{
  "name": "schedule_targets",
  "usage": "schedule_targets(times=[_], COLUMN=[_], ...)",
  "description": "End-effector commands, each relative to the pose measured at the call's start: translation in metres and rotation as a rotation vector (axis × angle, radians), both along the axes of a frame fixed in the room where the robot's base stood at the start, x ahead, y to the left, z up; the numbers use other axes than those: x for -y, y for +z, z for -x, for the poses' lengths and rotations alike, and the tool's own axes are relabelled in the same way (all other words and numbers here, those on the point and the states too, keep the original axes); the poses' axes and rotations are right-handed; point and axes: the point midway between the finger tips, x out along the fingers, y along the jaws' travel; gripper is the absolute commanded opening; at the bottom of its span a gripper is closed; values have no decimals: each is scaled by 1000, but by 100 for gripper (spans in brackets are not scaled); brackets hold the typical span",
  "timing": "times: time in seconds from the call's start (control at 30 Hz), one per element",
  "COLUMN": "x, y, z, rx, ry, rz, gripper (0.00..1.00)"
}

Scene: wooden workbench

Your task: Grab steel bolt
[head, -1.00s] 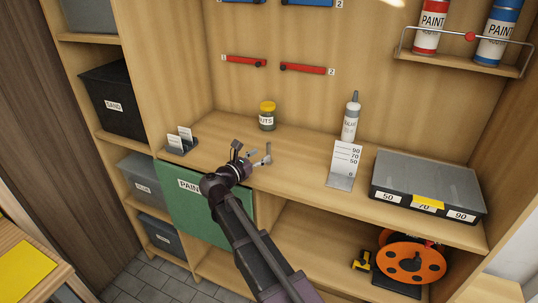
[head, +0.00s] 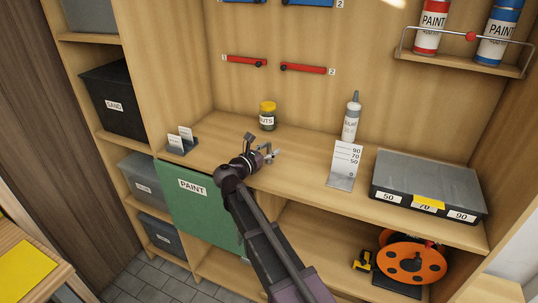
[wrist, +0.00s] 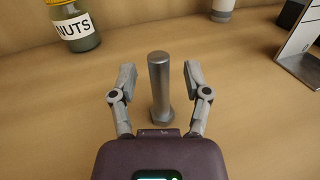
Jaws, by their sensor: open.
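The steel bolt (wrist: 159,88) stands upright on its hex head on the workbench, in the middle of the wrist view. My gripper (wrist: 159,78) is open, with one finger on each side of the bolt and a visible gap on both sides. In the head view my gripper (head: 262,146) is over the front part of the bench top. There the bolt is mostly hidden by the gripper and hard to make out.
A nuts jar (head: 267,117) stands behind my gripper, and a glue bottle (head: 351,118) is further right. A height gauge card (head: 344,163) and a grey case (head: 428,180) stand to the right. A small card holder (head: 181,142) is at left. A green paint door (head: 196,210) hangs below.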

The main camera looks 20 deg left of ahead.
Motion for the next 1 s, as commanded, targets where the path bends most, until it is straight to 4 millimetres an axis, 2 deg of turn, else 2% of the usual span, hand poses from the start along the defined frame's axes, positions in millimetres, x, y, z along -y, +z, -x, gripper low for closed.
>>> schedule_targets(times=[0.07, 0.1, 0.3, 0.77, 1.0], x=[0, 0, 0, 0, 0], y=[0, 0, 0, 1, 10], z=[0, 0, 0, 0, 0], rx=[0, 0, 0, 0, 0], ry=[0, 0, 0, 0, 0], rz=[0, 0, 0, 0, 0], gripper=[62, 56, 0, 0, 0])
